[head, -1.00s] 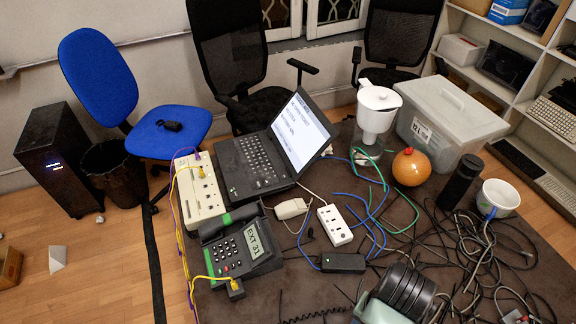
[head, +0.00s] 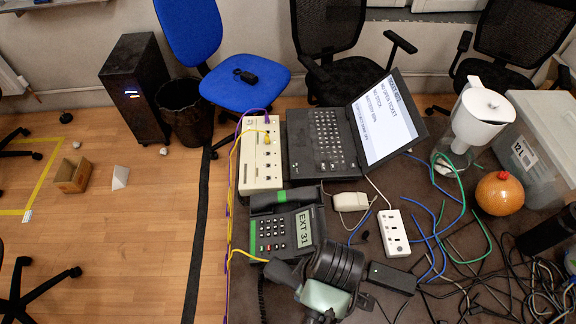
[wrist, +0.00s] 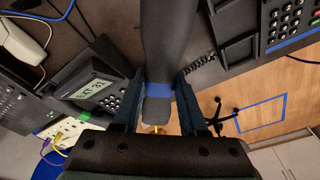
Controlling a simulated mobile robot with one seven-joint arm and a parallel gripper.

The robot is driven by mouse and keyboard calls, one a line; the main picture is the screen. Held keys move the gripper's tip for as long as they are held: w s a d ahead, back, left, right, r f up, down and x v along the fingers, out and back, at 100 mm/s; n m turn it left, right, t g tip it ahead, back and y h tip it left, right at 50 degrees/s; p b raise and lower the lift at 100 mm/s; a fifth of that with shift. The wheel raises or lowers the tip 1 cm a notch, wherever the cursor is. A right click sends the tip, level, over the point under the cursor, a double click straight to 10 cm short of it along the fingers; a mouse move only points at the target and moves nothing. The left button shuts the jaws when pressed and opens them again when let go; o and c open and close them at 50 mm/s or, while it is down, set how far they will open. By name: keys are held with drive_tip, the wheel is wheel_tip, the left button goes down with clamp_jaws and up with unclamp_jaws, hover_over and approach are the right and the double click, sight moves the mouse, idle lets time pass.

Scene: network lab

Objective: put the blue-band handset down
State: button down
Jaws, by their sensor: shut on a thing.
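The blue-band handset (wrist: 168,38) is a long dark bar running up the middle of the wrist view, with a blue band (wrist: 186,97) near its lower end. My gripper (wrist: 160,92) is shut around it at the band. A dark phone base with blue trim (wrist: 285,28) shows at the upper right of the wrist view, beside a coiled cord. In the head view my arm covers the bottom centre, and I cannot clearly make out the held handset there. From the wrist view alone I cannot tell its height above the table.
The EXT 31 phone (head: 285,236), with a green-band handset on it, sits at the table's left edge. Nearby are a beige box (head: 261,160), an open laptop (head: 325,140), a power strip (head: 393,232) and a black adapter (head: 392,279). Tangled cables cover the right. Floor lies open at left.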

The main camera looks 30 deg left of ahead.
drive_tip(key=s+a+f+n+g, duration=0.1)
drive_tip(key=s+a+f+n, duration=0.15)
drive_tip(key=n, duration=0.45)
approach(285, 307)
drive_tip(key=f, duration=0.3)
drive_tip(key=f+b, duration=0.1)
drive_tip(key=f, duration=0.1)
drive_tip(key=shift+s+a+f, duration=0.2)
drive_tip(key=shift+a+f, duration=0.2)
drive_tip(key=shift+f, duration=0.15)
drive_tip(key=shift+c, duration=2.2)
unclamp_jaws()
